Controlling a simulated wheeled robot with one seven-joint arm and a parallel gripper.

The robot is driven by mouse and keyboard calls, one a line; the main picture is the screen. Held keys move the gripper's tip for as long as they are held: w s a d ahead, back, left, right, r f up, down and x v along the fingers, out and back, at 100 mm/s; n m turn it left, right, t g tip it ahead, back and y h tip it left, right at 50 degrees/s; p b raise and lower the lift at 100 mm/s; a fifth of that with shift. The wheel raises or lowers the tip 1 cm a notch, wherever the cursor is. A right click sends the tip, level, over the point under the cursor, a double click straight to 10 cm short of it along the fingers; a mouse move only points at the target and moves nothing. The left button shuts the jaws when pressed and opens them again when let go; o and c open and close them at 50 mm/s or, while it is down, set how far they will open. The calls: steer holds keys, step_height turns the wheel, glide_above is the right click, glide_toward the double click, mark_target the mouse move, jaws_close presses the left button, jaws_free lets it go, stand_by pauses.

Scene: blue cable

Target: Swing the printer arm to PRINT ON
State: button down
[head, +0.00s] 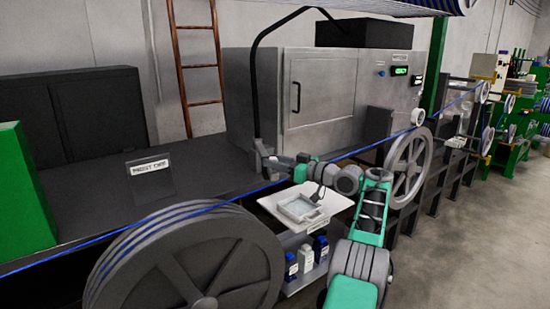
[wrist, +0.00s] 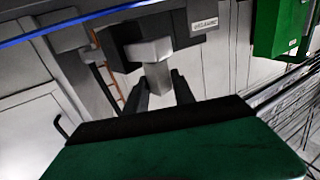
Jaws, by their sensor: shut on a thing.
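The printer arm's grey head (head: 259,157) hangs at the lower end of a thin black curved tube (head: 253,85), in front of the large grey cabinet. My gripper (head: 271,161) reaches it from the right. In the wrist view my gripper (wrist: 159,92) has its two dark fingers on either side of a light grey block (wrist: 155,60), and it is shut on this block. A dark box with a small label (wrist: 203,25) is just behind the block. The label's words are too small to read surely. The blue cable (head: 330,157) runs close by my gripper.
A dark sign (head: 150,178) with blurred lettering stands on the black bench (head: 95,215). A white tray (head: 299,208) on a shelf, with several bottles below, lies under my arm.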

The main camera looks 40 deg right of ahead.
steer(key=shift+d+r, duration=0.3)
steer(key=shift+r, duration=0.1)
steer(key=c, duration=1.4)
jaws_free()
steer(key=shift+o, duration=0.8)
steer(key=shift+w+f, duration=0.2)
steer(key=shift+s, duration=0.1)
steer(key=shift+f, duration=0.1)
